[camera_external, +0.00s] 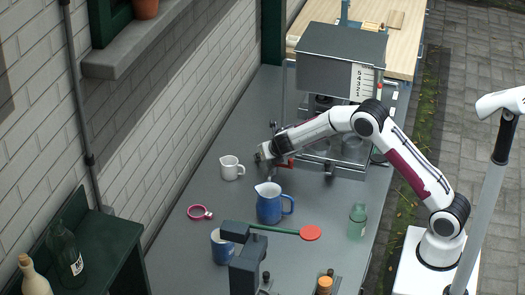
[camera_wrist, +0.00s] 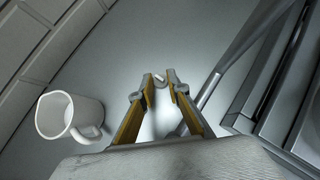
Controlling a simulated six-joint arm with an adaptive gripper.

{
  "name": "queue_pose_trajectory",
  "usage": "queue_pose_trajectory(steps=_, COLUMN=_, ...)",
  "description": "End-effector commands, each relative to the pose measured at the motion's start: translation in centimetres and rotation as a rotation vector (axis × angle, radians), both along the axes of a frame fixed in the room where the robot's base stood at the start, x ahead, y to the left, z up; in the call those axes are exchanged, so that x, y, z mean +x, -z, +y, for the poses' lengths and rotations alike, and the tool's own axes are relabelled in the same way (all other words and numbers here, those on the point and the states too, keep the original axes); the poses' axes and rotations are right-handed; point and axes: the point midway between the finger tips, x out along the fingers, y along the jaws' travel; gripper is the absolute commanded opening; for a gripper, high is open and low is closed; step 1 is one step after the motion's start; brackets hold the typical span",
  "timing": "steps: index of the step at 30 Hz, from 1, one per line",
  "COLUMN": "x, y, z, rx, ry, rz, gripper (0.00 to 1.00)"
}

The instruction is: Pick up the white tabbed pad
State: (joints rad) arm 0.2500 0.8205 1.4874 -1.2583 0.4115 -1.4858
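A small white piece (camera_wrist: 159,80), which may be the white tabbed pad, shows between my fingertips in the wrist view. It is too small to make out a tab. My gripper (camera_wrist: 160,82) has its two fingers apart, with a narrow gap at the tips. The piece sits in this gap, nearer the left fingertip, and I cannot tell whether it touches. In the external view, my gripper (camera_external: 264,157) is low over the grey table, right of the white mug and behind the blue jug. The pad cannot be made out there.
A white mug (camera_external: 230,168) stands left of my gripper; it also shows in the wrist view (camera_wrist: 68,116). A blue jug (camera_external: 269,203) stands in front. A grey machine with a scale (camera_external: 340,62) stands close on the right. A pink ring (camera_external: 200,212) lies front left.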

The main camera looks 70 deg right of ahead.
Motion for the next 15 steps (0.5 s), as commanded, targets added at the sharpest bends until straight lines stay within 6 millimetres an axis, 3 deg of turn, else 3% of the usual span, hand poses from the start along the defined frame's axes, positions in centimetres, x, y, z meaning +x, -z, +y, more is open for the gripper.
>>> queue_pose_trajectory(steps=15, x=0.02, y=-0.54, z=0.0, rx=0.0, ry=0.001, rz=-0.002, gripper=0.09)
